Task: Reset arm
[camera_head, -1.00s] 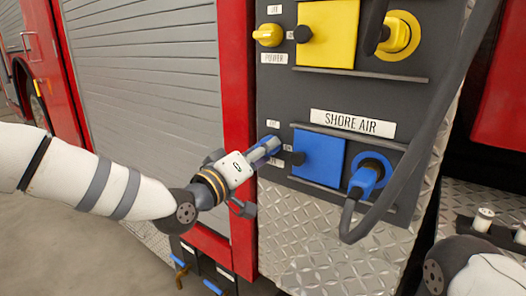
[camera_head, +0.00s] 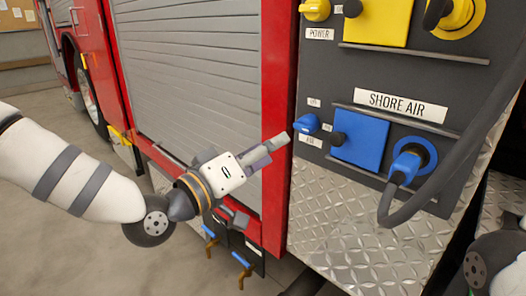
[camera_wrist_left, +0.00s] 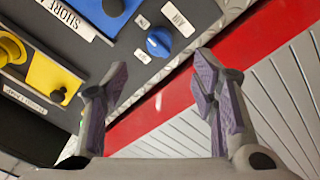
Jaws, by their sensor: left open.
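My left gripper (camera_head: 272,150) is in the middle of the head view, in front of the red frame strip left of the dark panel. Its fingers point at the blue knob (camera_head: 307,124), and a gap shows between them. In the left wrist view the gripper (camera_wrist_left: 162,78) has its two fingers wide apart with nothing between them. There the blue knob (camera_wrist_left: 158,42) lies beyond the fingertips, apart from them. My right arm shows only at the lower right edge of the head view; its gripper is out of sight.
The panel carries a blue SHORE AIR cover (camera_head: 360,138) and a blue plug (camera_head: 408,163) with a thick dark hose. A yellow cover (camera_head: 375,22) and yellow knob (camera_head: 315,9) sit above. Diamond plate (camera_head: 345,225) lies below. A grey roller shutter (camera_head: 190,75) stands left.

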